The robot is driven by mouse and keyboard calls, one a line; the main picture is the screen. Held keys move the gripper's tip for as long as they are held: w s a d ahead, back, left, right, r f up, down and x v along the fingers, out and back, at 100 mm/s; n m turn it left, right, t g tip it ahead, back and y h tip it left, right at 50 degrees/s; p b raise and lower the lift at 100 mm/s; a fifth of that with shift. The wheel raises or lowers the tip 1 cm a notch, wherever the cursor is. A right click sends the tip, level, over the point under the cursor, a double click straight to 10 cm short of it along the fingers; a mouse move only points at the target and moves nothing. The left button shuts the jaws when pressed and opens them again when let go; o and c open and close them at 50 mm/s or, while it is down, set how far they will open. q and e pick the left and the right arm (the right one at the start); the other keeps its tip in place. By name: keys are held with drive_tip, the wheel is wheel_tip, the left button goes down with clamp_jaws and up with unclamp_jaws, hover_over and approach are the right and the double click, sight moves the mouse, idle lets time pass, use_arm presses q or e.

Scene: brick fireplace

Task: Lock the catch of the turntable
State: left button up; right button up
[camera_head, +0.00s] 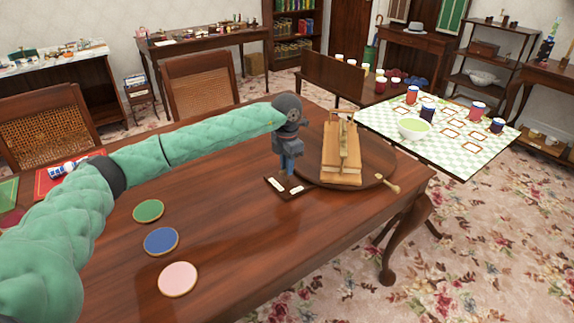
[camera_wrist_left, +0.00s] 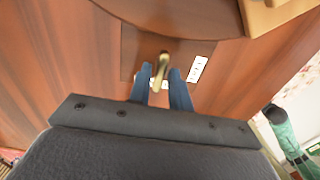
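The round wooden turntable (camera_head: 372,172) lies on the far right end of the brown table and carries a pale wooden stepped piece (camera_head: 342,158). The catch, a small brass lever (camera_wrist_left: 158,72), shows in the left wrist view on a dark plate (camera_head: 272,184) with white labels beside the turntable. My left gripper (camera_head: 289,172) points down over this plate. Its two blue fingers (camera_wrist_left: 160,80) stand close on either side of the lever. Whether they press on it I cannot tell. In the head view the gripper hides the lever. My right gripper is not in view.
A brass-coloured handle (camera_head: 386,184) sticks out at the turntable's right front. Green (camera_head: 148,211), blue (camera_head: 161,241) and pink (camera_head: 178,279) discs lie left on the table. A checked table (camera_head: 485,156) with jars and a bowl (camera_head: 414,129) stands behind. The table's front middle is clear.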

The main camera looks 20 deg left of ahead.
use_arm(q)
drive_tip(key=shift+o, duration=0.8)
